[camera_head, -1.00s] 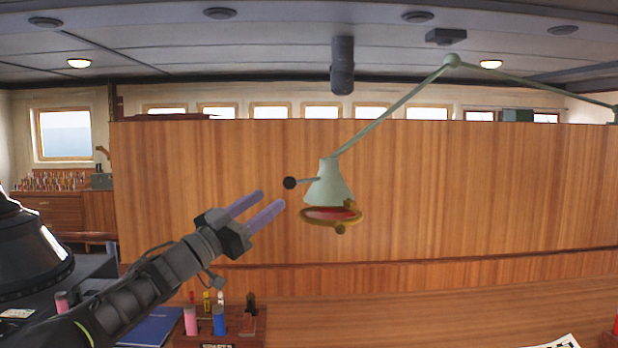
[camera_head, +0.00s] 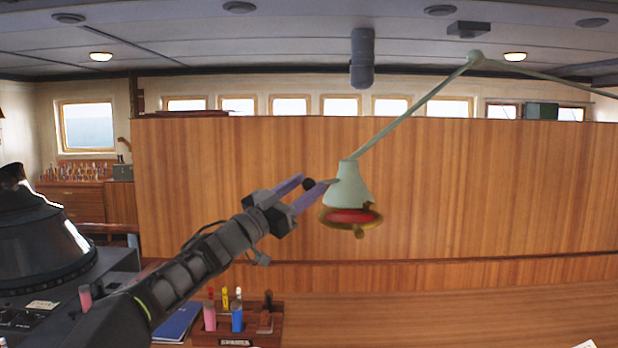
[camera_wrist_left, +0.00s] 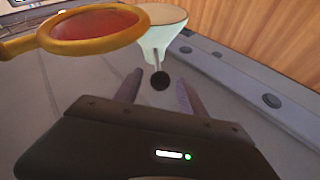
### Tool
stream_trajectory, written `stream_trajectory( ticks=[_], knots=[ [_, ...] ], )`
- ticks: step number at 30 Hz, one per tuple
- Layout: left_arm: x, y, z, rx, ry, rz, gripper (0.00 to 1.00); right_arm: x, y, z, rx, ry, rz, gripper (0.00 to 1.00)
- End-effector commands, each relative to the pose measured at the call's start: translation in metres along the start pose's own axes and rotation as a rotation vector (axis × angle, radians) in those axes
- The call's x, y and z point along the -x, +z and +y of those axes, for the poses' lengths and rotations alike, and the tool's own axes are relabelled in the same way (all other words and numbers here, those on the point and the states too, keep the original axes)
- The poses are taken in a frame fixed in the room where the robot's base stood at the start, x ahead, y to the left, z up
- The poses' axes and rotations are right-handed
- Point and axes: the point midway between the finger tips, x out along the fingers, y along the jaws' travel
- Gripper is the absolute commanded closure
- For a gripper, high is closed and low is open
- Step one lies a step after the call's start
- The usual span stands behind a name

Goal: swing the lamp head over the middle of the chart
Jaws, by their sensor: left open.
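The pale green lamp head (camera_head: 347,187) hangs from a jointed arm in front of the wood panel, with a red lens in a brass ring (camera_head: 350,216) below it. A black ball knob (camera_head: 309,184) sticks out from its left side. My left gripper (camera_head: 312,182) is open, its two purple fingers on either side of the knob in the head view. In the left wrist view the knob (camera_wrist_left: 160,80) shows between the fingertips (camera_wrist_left: 157,82), on its thin stem. Contact cannot be told. Only a corner of the white chart (camera_head: 584,344) shows at the bottom right. My right gripper is not in view.
A wooden pen rack (camera_head: 268,333) with several markers stands on the desk, beside a blue book (camera_head: 178,323). A black domed instrument (camera_head: 45,240) is at the left.

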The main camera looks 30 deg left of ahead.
Motion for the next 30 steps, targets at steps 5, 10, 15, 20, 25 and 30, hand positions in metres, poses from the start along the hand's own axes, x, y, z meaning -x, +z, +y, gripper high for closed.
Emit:
stream_trajectory(
  ticks=[5, 10, 15, 20, 25, 30],
  knots=[
    [-0.0148, -0.0011, -0.0004, 0.0, -0.001, 0.001, 0.52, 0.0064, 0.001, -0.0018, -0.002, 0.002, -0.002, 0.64],
    [-0.0156, 0.0, 0.0, 0.0, -0.001, 0.001, 0.52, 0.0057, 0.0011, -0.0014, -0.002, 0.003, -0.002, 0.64],
    [-0.0154, 0.0, -0.0001, 0.0, -0.001, 0.0, 0.58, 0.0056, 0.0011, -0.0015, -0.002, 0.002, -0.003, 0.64],
    [-0.0153, 0.0, -0.0001, 0.0, -0.001, 0.0, 0.71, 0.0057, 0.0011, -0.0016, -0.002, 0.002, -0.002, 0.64],
    [-0.0152, 0.0, -0.0001, 0.0, -0.001, 0.0, 0.85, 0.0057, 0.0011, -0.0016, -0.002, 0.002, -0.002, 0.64],
    [-0.0152, 0.0, -0.0001, 0.0, -0.001, 0.0, 0.99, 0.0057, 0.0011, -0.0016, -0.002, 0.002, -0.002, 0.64]
  ],
)
